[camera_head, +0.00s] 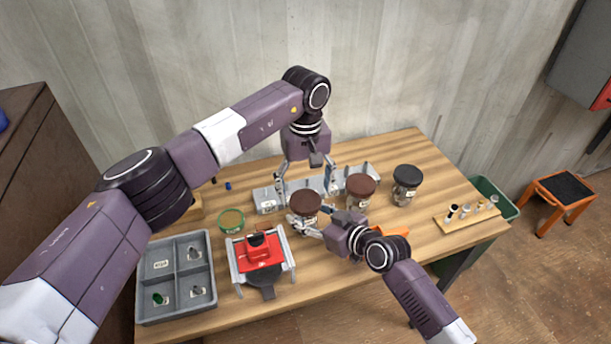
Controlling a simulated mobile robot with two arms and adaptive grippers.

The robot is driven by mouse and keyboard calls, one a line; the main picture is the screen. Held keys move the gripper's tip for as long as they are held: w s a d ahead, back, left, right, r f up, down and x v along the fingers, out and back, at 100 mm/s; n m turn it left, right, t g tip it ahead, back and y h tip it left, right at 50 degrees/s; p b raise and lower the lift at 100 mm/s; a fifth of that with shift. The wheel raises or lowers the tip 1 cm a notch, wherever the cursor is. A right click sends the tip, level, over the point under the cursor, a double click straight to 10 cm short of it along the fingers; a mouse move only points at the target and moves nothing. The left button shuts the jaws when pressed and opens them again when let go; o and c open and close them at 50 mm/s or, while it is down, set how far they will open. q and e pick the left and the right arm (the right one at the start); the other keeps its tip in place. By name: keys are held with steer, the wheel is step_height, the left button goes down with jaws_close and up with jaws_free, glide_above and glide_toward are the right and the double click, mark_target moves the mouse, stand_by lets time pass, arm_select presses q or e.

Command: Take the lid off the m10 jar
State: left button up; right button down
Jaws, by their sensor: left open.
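A jar with a dark brown lid (305,203) stands upright near the middle of the table, its lid on. My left gripper (306,190) points down just behind and above this lid, its two fingers spread wide and nothing between them. My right gripper (318,228) reaches in from the right, low at the jar's front side; whether its fingers close on the jar body is hidden. A second jar with a reddish-brown lid (361,187) and a third with a black lid (407,175) stand to the right. The labels are too small to read, so I cannot tell which is m10.
A grey compartment tray (176,238) is at the left, beside a red fixture (262,252) and a round green-rimmed dish (231,219). A grey rack (266,199) lies behind the jars. A wooden strip (462,221) holds small parts at right. Table's back right is clear.

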mark_target(305, 200)
arm_select(q)
steer(key=shift+f, duration=1.55)
arm_select(e)
steer(key=shift+r, duration=0.1)
arm_select(q)
steer(key=shift+c, duration=0.2)
